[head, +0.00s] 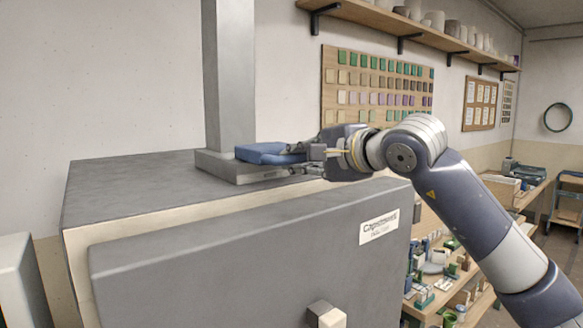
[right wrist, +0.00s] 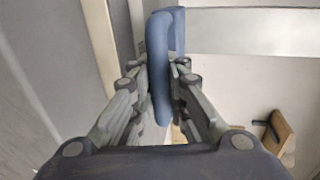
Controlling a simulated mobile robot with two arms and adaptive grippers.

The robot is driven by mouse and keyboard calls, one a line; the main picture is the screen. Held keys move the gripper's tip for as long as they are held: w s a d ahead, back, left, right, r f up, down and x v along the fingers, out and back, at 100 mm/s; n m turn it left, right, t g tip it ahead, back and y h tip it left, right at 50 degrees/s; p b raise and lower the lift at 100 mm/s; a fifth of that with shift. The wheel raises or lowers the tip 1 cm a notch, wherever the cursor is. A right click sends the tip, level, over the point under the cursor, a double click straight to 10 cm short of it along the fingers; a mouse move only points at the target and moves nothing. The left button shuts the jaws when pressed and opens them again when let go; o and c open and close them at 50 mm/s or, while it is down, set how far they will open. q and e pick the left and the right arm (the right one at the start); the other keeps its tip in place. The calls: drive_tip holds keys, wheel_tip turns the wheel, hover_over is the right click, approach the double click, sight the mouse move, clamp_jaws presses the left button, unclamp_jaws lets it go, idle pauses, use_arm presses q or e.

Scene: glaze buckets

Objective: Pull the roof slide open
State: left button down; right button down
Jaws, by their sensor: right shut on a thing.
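The roof slide's blue loop handle (head: 265,153) sits at the base of the grey flue (head: 230,80), on top of the big grey kiln (head: 120,185). My right gripper (head: 298,158) reaches in from the right and is shut on the handle. In the right wrist view the blue handle (right wrist: 159,70) stands between the two fingers of the gripper (right wrist: 160,82). A flat grey collar (head: 225,165) surrounds the flue's foot. How far the slide plate sticks out is hard to tell. My left gripper is out of view.
The kiln's front door (head: 240,250) has a white label (head: 379,226) and a pale square knob (head: 326,314). A shelf (head: 400,20) of pots and a glaze sample board (head: 376,85) hang behind. Work tables with small items stand at the right.

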drive_tip(key=c, duration=1.6)
unclamp_jaws()
drive_tip(key=shift+o, duration=0.2)
drive_tip(key=v, duration=1.2)
